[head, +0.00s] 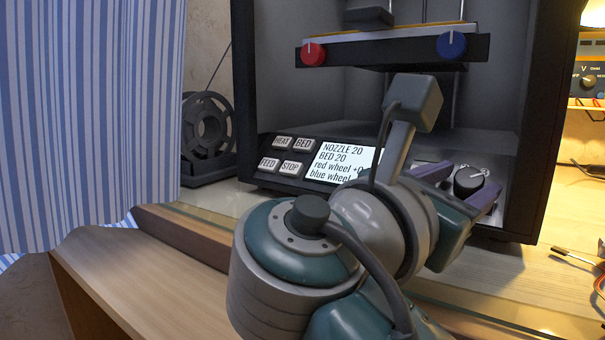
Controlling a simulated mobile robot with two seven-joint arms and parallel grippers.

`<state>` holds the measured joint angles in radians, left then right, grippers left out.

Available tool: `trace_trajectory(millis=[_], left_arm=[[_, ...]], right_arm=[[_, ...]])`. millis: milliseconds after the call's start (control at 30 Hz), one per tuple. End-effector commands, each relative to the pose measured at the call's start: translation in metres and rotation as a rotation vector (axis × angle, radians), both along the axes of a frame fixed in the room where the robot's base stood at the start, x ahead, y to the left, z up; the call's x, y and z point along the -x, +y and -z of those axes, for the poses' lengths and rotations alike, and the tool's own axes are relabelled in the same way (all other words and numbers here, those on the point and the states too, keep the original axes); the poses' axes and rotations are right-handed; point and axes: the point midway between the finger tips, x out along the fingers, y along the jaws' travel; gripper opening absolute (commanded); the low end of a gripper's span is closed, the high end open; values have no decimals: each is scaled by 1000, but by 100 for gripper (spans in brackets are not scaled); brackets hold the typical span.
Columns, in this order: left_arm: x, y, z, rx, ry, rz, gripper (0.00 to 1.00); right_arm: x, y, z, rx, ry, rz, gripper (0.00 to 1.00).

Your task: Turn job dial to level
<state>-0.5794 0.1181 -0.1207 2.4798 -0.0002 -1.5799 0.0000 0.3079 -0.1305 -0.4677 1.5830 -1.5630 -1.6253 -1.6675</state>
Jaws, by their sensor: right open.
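The job dial (469,181) is a dark round knob on the lower right of the printer's front panel, with a light pointer mark and small markings around it. I cannot read which marking it points at. My right gripper (462,184) is open, with its purple-grey fingers close around the dial, one at its left and one below right. I cannot tell whether they touch it. The printer's screen (342,163) reads NOZZLE 20, BED 20, red wheel +0 and blue wheel; my arm hides the rest. My left gripper is not in view.
The dark printer (243,100) stands on the bench. A red wheel (313,54) and a blue wheel (452,44) sit under its bed. Buttons (291,156) are left of the screen. A spool (207,126) and striped curtain (90,120) are at left; loose wires (580,257) lie at right.

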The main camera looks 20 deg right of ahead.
Motion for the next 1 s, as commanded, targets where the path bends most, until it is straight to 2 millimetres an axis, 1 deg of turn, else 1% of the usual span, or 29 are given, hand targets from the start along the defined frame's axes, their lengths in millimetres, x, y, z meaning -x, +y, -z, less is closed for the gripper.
trace_trajectory(millis=[67, 400, 500, 767, 1000], left_arm=[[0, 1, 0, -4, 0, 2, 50], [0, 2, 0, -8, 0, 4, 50], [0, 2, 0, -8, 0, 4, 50], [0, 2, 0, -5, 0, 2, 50], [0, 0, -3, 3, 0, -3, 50]], right_arm=[[0, 0, 0, 0, 0, 0, 48], [0, 0, 0, 0, 0, 0, 10], [0, 0, 0, 0, 0, 0, 0], [-1, 0, 0, -6, -6, 9, 0], [-4, 0, -1, -80, -89, 143, 0]])
